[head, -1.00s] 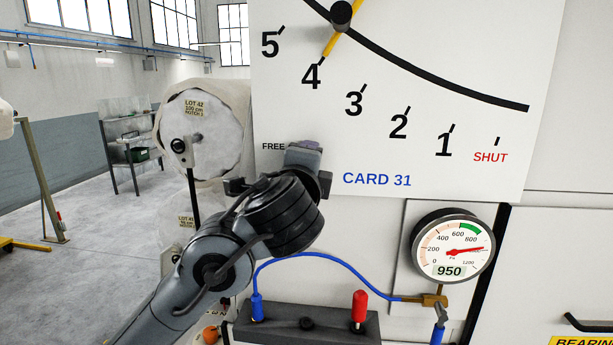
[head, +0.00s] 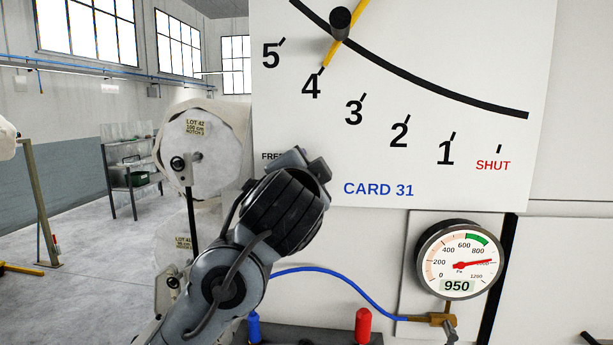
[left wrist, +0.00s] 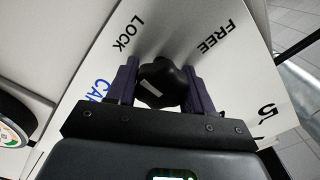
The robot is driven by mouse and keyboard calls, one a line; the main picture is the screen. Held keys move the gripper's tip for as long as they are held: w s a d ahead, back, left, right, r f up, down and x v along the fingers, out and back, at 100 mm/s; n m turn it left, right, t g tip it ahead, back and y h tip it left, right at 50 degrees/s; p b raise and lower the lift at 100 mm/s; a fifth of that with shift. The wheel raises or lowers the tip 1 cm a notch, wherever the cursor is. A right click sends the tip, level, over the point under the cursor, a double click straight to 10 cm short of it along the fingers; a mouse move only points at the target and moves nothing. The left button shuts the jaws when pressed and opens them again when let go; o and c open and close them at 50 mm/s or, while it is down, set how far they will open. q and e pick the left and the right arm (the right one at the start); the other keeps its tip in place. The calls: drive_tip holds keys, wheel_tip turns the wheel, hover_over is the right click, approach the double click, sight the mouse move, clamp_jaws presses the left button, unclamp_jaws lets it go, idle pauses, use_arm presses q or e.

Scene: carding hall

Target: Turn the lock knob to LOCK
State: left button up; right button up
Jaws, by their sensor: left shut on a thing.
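The lock knob (left wrist: 162,82) is black and lobed with a small white mark. It sits on the white panel between the printed words LOCK (left wrist: 131,33) and FREE (left wrist: 215,37) in the left wrist view. My left gripper (left wrist: 160,70) is shut on it, one finger on each side. In the head view my left gripper (head: 305,162) is at the panel's lower left, partly covering the word FREE (head: 272,156); the knob and LOCK are hidden there. My right gripper is in neither view.
Above is a scale from 5 to SHUT with a yellow pointer (head: 331,55) near 4 and a black knob (head: 340,22). A pressure gauge (head: 459,262) reading 950, a blue hose (head: 335,276) and a red-capped fitting (head: 363,326) are below right. Wrapped rolls (head: 200,150) stand left.

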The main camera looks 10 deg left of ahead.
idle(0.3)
use_arm(q)
drive_tip(key=o, duration=1)
drive_tip(key=shift+s, duration=0.15)
drive_tip(key=s+b, duration=0.2)
drive_tip(key=s, duration=0.8)
drive_tip(key=shift+s+d, duration=0.25)
drive_tip(key=shift+d, duration=0.2)
